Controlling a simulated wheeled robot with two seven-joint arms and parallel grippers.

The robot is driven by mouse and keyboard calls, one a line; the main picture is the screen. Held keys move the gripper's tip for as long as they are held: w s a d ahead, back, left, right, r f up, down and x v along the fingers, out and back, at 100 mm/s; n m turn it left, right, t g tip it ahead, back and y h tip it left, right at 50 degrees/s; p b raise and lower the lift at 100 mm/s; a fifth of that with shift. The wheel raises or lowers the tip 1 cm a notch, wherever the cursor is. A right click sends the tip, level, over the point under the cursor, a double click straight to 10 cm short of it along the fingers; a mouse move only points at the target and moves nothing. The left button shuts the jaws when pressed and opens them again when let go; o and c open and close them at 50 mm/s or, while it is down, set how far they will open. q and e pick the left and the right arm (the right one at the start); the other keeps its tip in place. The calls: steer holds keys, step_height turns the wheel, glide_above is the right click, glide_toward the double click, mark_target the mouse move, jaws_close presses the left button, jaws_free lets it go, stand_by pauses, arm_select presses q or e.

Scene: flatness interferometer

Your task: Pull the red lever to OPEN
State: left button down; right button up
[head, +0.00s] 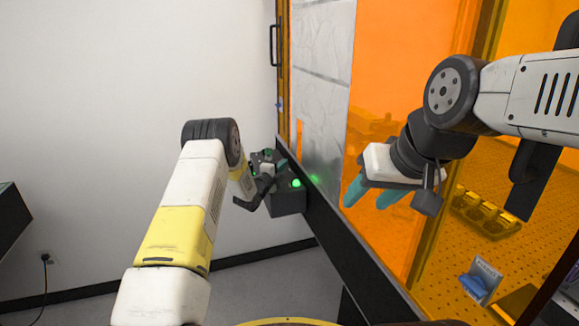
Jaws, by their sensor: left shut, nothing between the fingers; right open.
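I cannot make out a red lever or an OPEN label in the head view. My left gripper (281,165) is at a dark control box (288,203) with green lights, mounted low on the front of the orange-panelled enclosure. It is shut and empty, its teal fingertips small and partly hidden by its own dark body. Whether it touches the box I cannot tell. My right gripper (367,202) is open and empty, its teal fingers pointing down and left in front of the orange panel (405,60).
A black rail (345,235) runs along the enclosure's lower front. A black handle (273,45) is at its far edge. Behind the orange panel are a perforated plate (450,245) and a blue object (473,285) beside a small sign. The grey floor (270,285) at left looks clear.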

arm_select(q)
steer(key=shift+s+a+f, duration=0.1)
steer(key=shift+s+a, duration=0.15)
steer(key=shift+a, duration=0.8)
steer(key=shift+d, duration=0.1)
steer(key=shift+s, duration=0.1)
steer(key=v, duration=0.7)
steer(key=shift+s+a, duration=0.2)
steer(key=shift+s, duration=0.1)
